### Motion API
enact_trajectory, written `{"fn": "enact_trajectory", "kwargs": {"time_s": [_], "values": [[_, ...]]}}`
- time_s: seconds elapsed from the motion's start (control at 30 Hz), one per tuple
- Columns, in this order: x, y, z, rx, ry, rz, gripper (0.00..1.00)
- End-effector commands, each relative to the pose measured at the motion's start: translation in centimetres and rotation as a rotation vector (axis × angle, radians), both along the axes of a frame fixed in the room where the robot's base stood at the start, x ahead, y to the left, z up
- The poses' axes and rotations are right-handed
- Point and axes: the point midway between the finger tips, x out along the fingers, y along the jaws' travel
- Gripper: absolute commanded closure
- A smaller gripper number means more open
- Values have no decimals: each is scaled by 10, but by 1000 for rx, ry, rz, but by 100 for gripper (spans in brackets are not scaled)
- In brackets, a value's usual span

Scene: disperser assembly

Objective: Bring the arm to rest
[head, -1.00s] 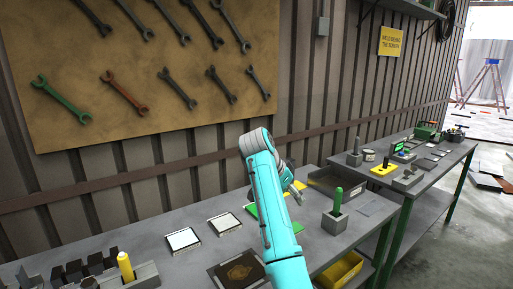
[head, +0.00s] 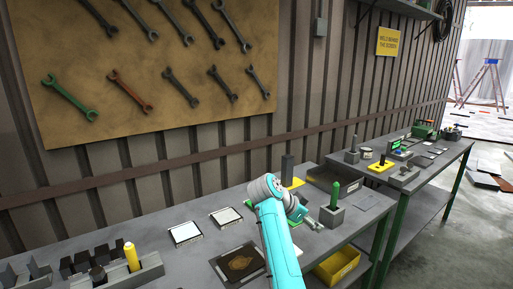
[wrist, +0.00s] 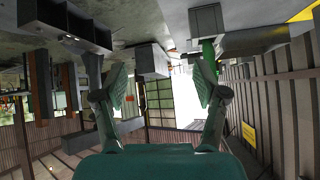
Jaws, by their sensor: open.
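My arm (head: 280,240) reaches out low over the near workbench in the head view. My gripper (head: 310,221) is partly hidden behind its wrist there, close to the grey block (head: 331,217) that holds an upright green peg (head: 335,194). In the wrist view, which is upside down, the two fingers of my gripper (wrist: 160,85) stand wide apart with nothing between them. I cannot tell whether any finger touches the block.
Two white-topped plates (head: 186,232), a dark plate (head: 240,263) and a grey holder with a yellow cylinder (head: 132,257) are on the bench. A yellow base with a dark post (head: 288,168) stands behind my wrist. A yellow bin (head: 337,266) is below.

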Motion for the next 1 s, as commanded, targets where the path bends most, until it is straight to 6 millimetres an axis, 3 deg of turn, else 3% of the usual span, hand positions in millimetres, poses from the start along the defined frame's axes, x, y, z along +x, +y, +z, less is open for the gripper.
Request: {"fn": "enact_trajectory", "kwargs": {"time_s": [0.2,0.4,0.7,1.0], "values": [[-34,-49,-59,-144,-148,-114,28],[-80,-91,-99,-297,-315,-177,28],[-163,-132,-135,-511,-548,-158,28],[-253,-144,-149,-674,-739,-13,28]]}}
